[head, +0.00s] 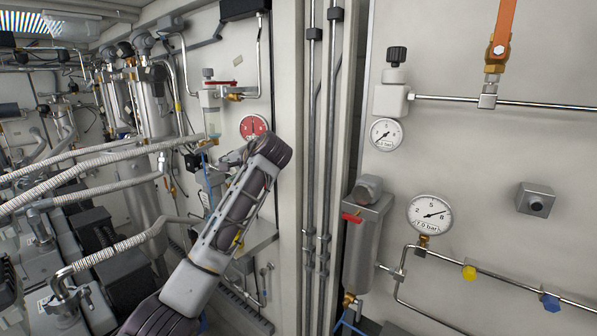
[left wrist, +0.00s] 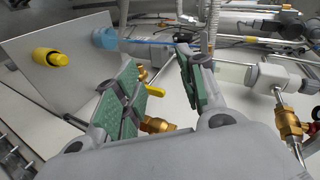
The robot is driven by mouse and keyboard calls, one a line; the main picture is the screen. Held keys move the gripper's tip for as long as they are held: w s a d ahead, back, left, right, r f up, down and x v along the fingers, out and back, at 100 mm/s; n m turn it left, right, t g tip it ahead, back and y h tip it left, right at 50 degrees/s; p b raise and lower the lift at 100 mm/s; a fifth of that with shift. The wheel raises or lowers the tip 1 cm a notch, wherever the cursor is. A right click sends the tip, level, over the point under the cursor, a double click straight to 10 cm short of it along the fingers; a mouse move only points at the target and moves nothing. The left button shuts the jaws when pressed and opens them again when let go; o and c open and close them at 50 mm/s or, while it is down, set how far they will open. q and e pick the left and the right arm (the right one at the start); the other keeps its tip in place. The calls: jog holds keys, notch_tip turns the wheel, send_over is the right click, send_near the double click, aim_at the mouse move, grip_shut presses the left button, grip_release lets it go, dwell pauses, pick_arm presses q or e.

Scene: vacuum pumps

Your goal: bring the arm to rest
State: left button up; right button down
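My left arm (head: 225,225) rises from the bottom of the head view and bends at a dark joint in front of the left wall panel. Its gripper is not clearly made out there. In the left wrist view, my left gripper (left wrist: 157,62) has two green-padded fingers spread apart. Nothing is held between them; pipes and fittings show behind the gap. My right arm and gripper are not in view.
Ribbed hoses (head: 85,165) and pumps crowd the left. Vertical pipes (head: 310,150) stand mid-view. The right panel carries a gauge (head: 430,214), a filter canister (head: 366,245) and an orange-handled valve (head: 502,40). The wrist view shows a yellow knob (left wrist: 50,56) and brass fitting (left wrist: 288,124).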

pick_arm(q)
jog(key=s+f+g+h, duration=0.15)
jog(key=s+f, duration=0.35)
jog(key=f, duration=0.6)
jog(key=s+f+h, duration=0.2)
jog(key=s+f, duration=0.3)
jog(key=f, duration=0.6)
jog(key=s+f+g+h, duration=0.15)
jog(key=s+f, duration=0.35)
jog(key=f, duration=0.6)
jog(key=s+a+f+n+g+h, duration=0.1)
jog(key=s+f, duration=0.3)
jog(key=s, duration=0.6)
jog(key=s+f+n+g+h, duration=0.1)
jog(key=s+f+n+h, duration=0.15)
jog(key=s, duration=0.75)
jog(key=s+a+f+g+h, duration=0.1)
jog(key=s+f, duration=0.3)
jog(key=s, duration=0.6)
notch_tip(320, 180, down, 35)
jog(key=s+g+b, duration=0.1)
jog(key=s+b, duration=0.1)
jog(key=s+a+f+b, duration=0.1)
jog(key=s+a+f, duration=0.1)
jog(key=s+f, duration=0.9)
jog(key=s+a+f+g+b, duration=0.1)
jog(key=s+a+f, duration=0.1)
jog(key=s+f, duration=0.9)
jog(key=shift+s, duration=0.3)
